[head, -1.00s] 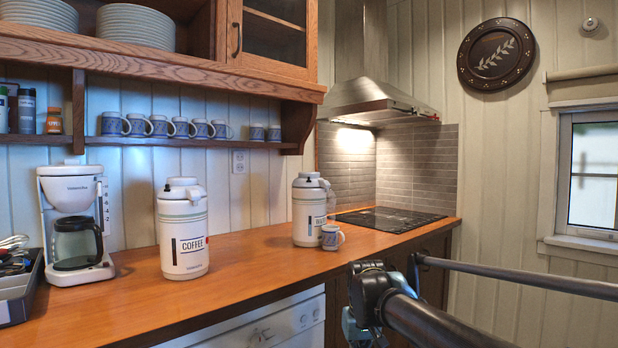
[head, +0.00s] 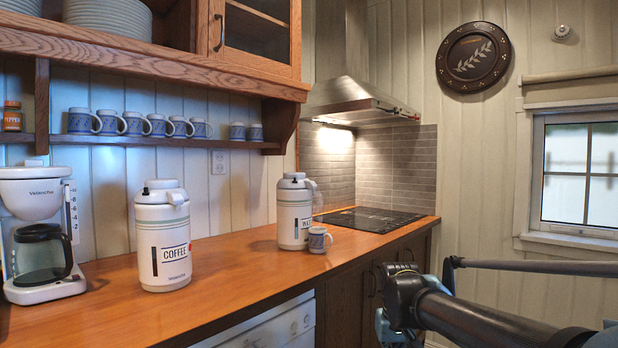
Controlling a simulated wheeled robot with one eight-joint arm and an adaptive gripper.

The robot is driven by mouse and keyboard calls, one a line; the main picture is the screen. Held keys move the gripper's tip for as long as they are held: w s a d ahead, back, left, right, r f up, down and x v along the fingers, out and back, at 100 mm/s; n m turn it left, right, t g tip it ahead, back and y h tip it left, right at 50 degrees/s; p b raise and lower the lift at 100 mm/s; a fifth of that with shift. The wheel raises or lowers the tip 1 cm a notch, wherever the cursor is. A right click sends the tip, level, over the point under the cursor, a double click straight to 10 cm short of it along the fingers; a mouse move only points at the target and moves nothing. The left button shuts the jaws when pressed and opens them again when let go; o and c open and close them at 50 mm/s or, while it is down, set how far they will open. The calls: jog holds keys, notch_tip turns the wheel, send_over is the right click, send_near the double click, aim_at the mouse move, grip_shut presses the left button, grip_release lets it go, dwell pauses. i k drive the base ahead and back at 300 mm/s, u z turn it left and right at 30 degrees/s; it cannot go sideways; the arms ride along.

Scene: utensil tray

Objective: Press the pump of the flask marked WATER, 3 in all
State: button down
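The flask marked WATER (head: 290,215) stands upright on the wooden counter, a white pump flask with a grey top. Its label is turned to the right and only partly readable now. Its pump top (head: 294,181) has a spout on the right side. A second flask, marked COFFEE (head: 161,245), stands nearer on the left. My arm shows at the lower right, away from both flasks. My gripper cannot be made out in the view.
A white coffee maker (head: 40,235) stands at the left on the counter (head: 235,268). A black cooktop (head: 365,220) lies beyond the WATER flask, under a steel hood (head: 355,103). Several mugs stand on the wall shelf (head: 160,139). The counter between the flasks is clear.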

aim_at(291, 175)
jog(key=k, duration=1.15)
jog(key=u, duration=0.4)
jog(key=i, duration=1)
